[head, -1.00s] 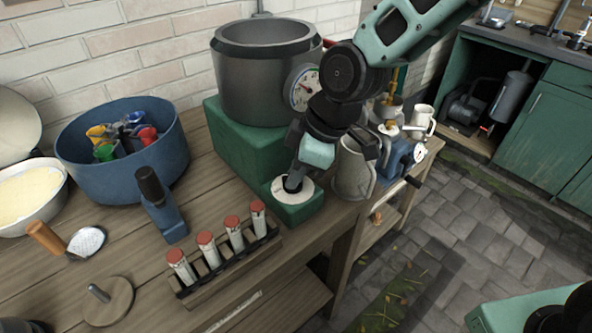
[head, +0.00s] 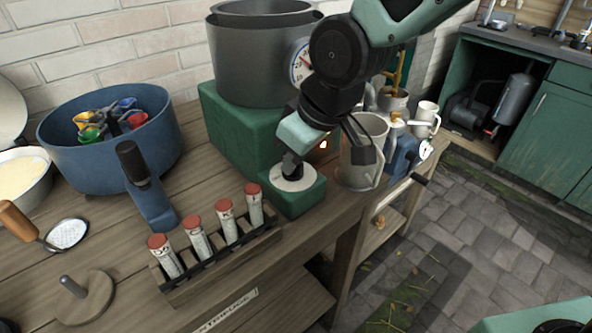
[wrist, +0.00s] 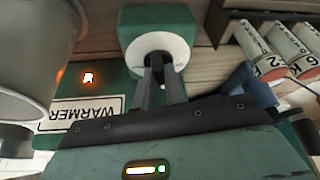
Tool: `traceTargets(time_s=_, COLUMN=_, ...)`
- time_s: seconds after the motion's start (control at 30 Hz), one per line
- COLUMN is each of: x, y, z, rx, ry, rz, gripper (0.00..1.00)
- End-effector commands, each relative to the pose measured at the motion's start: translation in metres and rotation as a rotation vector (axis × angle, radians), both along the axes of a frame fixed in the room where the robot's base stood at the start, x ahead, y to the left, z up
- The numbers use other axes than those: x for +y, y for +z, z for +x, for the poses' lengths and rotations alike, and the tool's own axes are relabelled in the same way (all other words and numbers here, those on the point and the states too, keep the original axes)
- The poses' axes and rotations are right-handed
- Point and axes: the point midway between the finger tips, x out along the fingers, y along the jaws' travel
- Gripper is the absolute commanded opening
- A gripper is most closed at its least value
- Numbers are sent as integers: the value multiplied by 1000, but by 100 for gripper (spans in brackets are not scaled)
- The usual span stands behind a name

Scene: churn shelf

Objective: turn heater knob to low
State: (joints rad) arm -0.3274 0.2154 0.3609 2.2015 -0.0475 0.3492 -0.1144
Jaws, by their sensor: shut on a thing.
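The heater is a green box (head: 240,125) labelled WARMER. Its knob sits on a round white dial (head: 308,184) on a low green block at the front. In the wrist view, the dial (wrist: 135,48) is at top centre, and the dark knob in its middle is mostly hidden by the fingers. My gripper (head: 292,168) is shut on the knob from above; its two dark fingers (wrist: 161,72) also show in the wrist view. Dial markings are too small to read. A small orange light (wrist: 88,77) glows beside the WARMER label (wrist: 82,114).
A large grey pot (head: 255,60) with a gauge stands on the heater. A metal jug (head: 358,165) stands close right of the knob. A rack of red-capped tubes (head: 215,262) is in front, with a blue tool (head: 150,195) and blue tub (head: 60,150) to the left.

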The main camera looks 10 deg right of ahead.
Motion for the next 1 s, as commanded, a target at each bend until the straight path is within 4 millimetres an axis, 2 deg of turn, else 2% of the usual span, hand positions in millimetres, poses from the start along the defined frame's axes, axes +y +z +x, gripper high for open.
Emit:
traceTargets(time_s=0.03, x=2, y=-5, z=-1, rx=-6, ry=-26, rz=1, gripper=0)
traceTargets(time_s=0.4, x=2, y=-2, z=-1, rx=-1, ry=-197, rz=0, gripper=0)
traceTargets(time_s=0.97, x=1, y=1, z=-1, rx=0, ry=-228, rz=0, gripper=0)
traceTargets(time_s=1.0, x=1, y=1, z=-1, rx=0, ry=-228, rz=0, gripper=23)
